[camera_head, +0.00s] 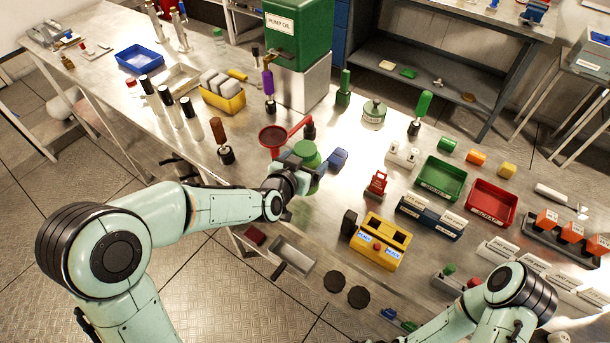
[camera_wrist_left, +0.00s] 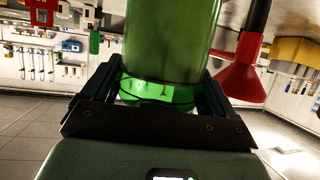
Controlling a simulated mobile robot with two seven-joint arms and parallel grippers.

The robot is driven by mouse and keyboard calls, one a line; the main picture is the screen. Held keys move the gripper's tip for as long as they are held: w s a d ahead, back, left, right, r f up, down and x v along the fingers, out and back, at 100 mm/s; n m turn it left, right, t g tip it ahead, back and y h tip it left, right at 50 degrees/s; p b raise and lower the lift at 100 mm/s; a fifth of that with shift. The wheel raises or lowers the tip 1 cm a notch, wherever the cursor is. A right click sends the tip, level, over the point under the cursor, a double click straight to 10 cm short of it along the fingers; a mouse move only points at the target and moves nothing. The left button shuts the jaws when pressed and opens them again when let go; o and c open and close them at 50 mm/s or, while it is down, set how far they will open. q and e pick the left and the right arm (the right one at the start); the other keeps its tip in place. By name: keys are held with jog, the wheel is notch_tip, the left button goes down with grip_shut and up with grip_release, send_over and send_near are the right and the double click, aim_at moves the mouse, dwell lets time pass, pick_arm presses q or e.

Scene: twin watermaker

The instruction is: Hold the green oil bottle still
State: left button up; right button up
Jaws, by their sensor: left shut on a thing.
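The green oil bottle (camera_head: 307,154) stands near the front edge of the metal bench, beside the red funnel. My left gripper (camera_head: 298,176) is shut on it, low on its body. In the left wrist view the translucent green bottle (camera_wrist_left: 170,45) fills the space between the two dark fingers of the left gripper (camera_wrist_left: 160,95).
The red funnel (camera_head: 272,137) is just left of the bottle, and also shows in the left wrist view (camera_wrist_left: 240,75). A blue object (camera_head: 338,158) lies close on the right. The green pump oil tank (camera_head: 298,35) stands behind. A yellow box (camera_head: 380,242) sits to the front right.

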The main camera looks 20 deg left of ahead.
pick_arm(q)
jog(key=shift+s+r, duration=0.1)
jog(key=shift+r, duration=0.05)
jog(key=shift+f, duration=2.15)
pick_arm(e)
jog(key=shift+s+f, duration=0.25)
jog(key=shift+f, duration=0.05)
pick_arm(q)
jog(key=shift+f+b, duration=0.1)
jog(key=shift+b, duration=0.25)
pick_arm(e)
jog(key=shift+f, duration=0.1)
pick_arm(q)
jog(key=shift+f, duration=0.1)
jog(key=o, duration=1.8)
jog(key=shift+o, duration=0.2)
pick_arm(e)
jog(key=shift+s+f, duration=0.1)
jog(key=shift+s, duration=0.05)
